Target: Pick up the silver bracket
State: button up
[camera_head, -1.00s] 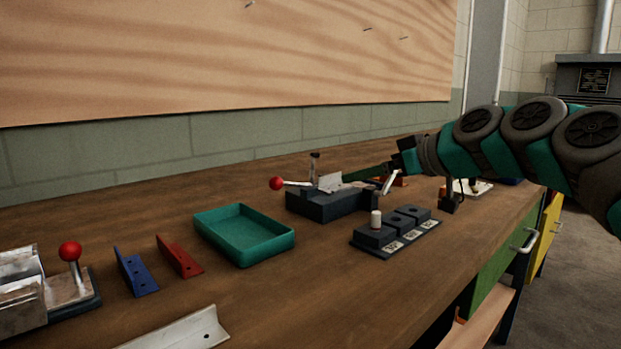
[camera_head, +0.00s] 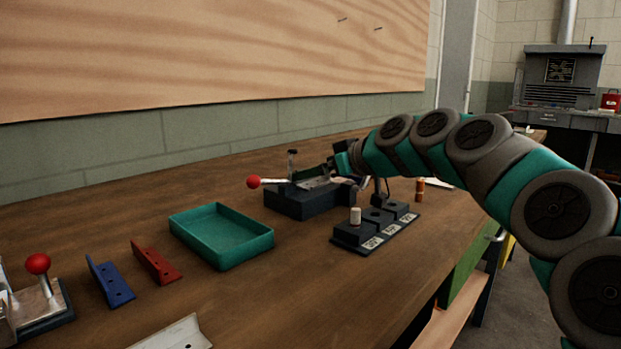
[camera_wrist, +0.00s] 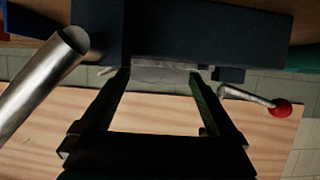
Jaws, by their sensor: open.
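A silver bracket (camera_head: 318,183) sits on the dark block fixture (camera_head: 300,203) with the red-knobbed lever (camera_head: 254,182). My gripper (camera_head: 308,174) is at this fixture, coming in from the right, and partly covers the bracket. In the wrist view my gripper (camera_wrist: 158,78) is open, its two fingers apart. The silver bracket's grey edge (camera_wrist: 160,72) shows between and just beyond the fingertips, against the dark block. I cannot tell whether the fingers touch it. Another silver angle piece (camera_head: 178,335) lies at the table's front edge, cut off by the picture.
A green tray (camera_head: 222,252) stands left of the fixture. A blue bracket (camera_head: 112,283) and a red bracket (camera_head: 157,265) lie further left. A labelled dark block stand (camera_head: 375,236) with a white peg is in front. A metal post (camera_wrist: 45,80) stands close beside my gripper.

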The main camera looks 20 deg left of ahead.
jog(key=c, duration=1)
jog(key=shift+r, duration=0.15)
